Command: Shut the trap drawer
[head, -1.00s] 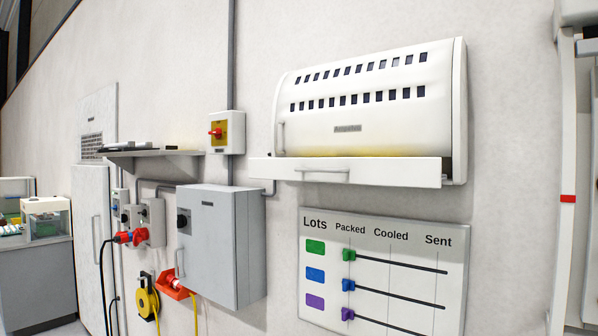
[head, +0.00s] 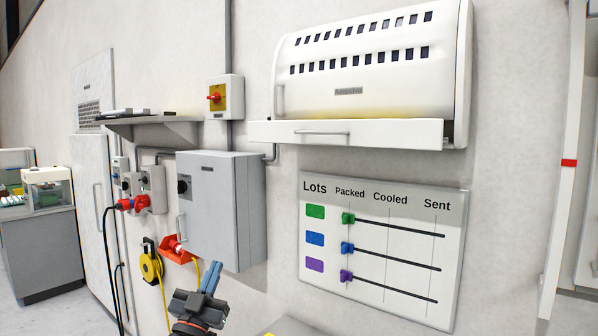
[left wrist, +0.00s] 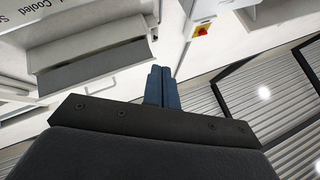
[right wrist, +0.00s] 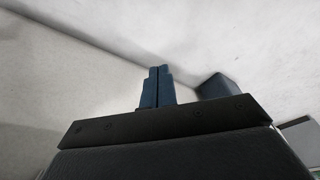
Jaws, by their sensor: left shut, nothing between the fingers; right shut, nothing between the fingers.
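The trap drawer (head: 385,134) is a long white drawer with a bar handle (head: 322,132), under the white slotted trap housing (head: 375,85) on the wall. It stands out from the housing, with a dark gap at its right end. What looks like its shaded underside (left wrist: 90,65) shows in the upside-down left wrist view. My left gripper (head: 215,267) is shut and empty, low in front of the grey cabinet and apart from the drawer; its fingers also show in the left wrist view (left wrist: 161,70). My right gripper (right wrist: 157,70) is shut and empty, outside the head view.
A grey wall cabinet (head: 210,205) stands out at the lower left of the drawer. A lots board (head: 440,310) hangs below the drawer. A shelf (head: 160,130) and red-knobbed switch (head: 235,100) are to the left. Bare wall lies right of the housing.

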